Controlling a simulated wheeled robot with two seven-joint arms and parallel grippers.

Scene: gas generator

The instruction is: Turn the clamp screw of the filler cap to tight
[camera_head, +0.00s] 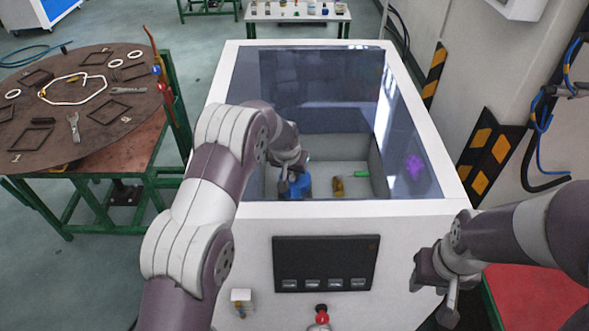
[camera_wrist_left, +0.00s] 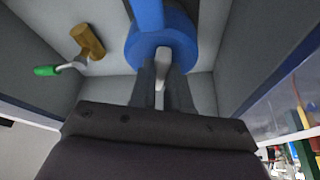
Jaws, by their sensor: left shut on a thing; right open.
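The blue filler cap (camera_head: 299,188) is inside the white cabinet, mostly hidden behind my left gripper (camera_head: 289,184) in the head view. In the left wrist view the cap (camera_wrist_left: 178,35) is a round blue body with a blue bar across it. A light grey clamp screw (camera_wrist_left: 161,68) stands out from the cap between the fingers of my left gripper (camera_wrist_left: 162,82), which is shut on it. The screw's exact turn angle cannot be told. My right gripper (camera_head: 436,287) is open and empty, outside the cabinet at its front right.
The white cabinet (camera_head: 350,215) has glass panels and an open bay. A brass fitting (camera_head: 338,186) with a green-handled lever (camera_head: 361,175) is inside, right of the cap. A control panel (camera_head: 326,262) is on the front. A round tool table (camera_head: 75,100) stands at left.

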